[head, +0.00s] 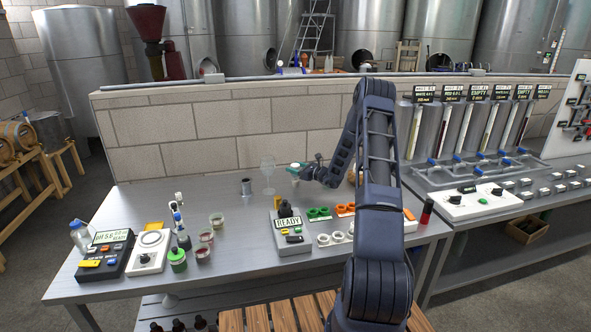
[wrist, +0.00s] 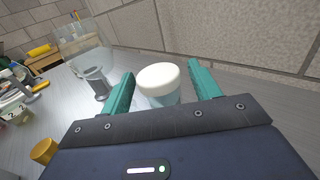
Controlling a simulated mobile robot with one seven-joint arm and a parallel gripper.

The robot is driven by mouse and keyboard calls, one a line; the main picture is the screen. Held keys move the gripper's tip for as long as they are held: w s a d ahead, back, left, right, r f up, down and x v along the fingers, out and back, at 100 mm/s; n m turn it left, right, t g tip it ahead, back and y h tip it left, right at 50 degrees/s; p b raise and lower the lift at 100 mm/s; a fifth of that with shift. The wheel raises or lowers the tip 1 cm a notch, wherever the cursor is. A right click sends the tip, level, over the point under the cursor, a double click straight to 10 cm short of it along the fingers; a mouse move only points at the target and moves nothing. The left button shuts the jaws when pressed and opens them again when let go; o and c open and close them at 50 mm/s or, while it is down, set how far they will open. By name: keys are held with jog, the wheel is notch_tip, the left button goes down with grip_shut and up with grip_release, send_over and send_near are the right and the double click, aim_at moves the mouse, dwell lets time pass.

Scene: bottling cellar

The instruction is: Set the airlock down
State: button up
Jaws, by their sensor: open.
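My gripper (wrist: 163,88) is open, with teal fingers on either side of a short pale cylinder with a white round top (wrist: 158,76). This may be the airlock; its lower part is hidden behind the gripper body. A narrow gap shows between it and each finger, and I cannot tell whether its base touches the table. In the head view my gripper (head: 297,168) is over the back of the steel table (head: 215,269), near the wall, and the object there is too small to make out.
A READY device (head: 290,234), green rings (head: 318,213) and orange rings (head: 345,210) lie in front. The block wall (head: 210,135) is close behind.

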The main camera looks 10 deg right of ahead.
jog(key=v, duration=1.2)
jog(key=s+a+r+n+g+h, duration=0.1)
jog(key=s+a+r+n+g, duration=0.4)
jog(key=s+a+r+n, duration=0.4)
jog(key=s+a+r+n+g+h, duration=0.1)
jog(key=s+a+r+n+g, duration=0.55)
jog(key=s+r, duration=0.45)
jog(key=s+d+r+n+t+h, duration=0.1)
jog(key=s+r+n+h, duration=0.2)
jog(key=s, duration=0.7)
jog(key=s+d+r+n+t+h, duration=0.1)
jog(key=s+d+r+n+h, duration=0.1)
jog(key=s, duration=0.7)
jog(key=s+d+r+n+t+h, duration=0.1)
jog(key=s+r+n+h, duration=0.3)
jog(key=s, duration=0.6)
jog(key=shift+s+d+r+n+h, duration=0.35)
jog(key=shift+d+n+h, duration=0.15)
jog(key=shift+n+h, duration=0.6)
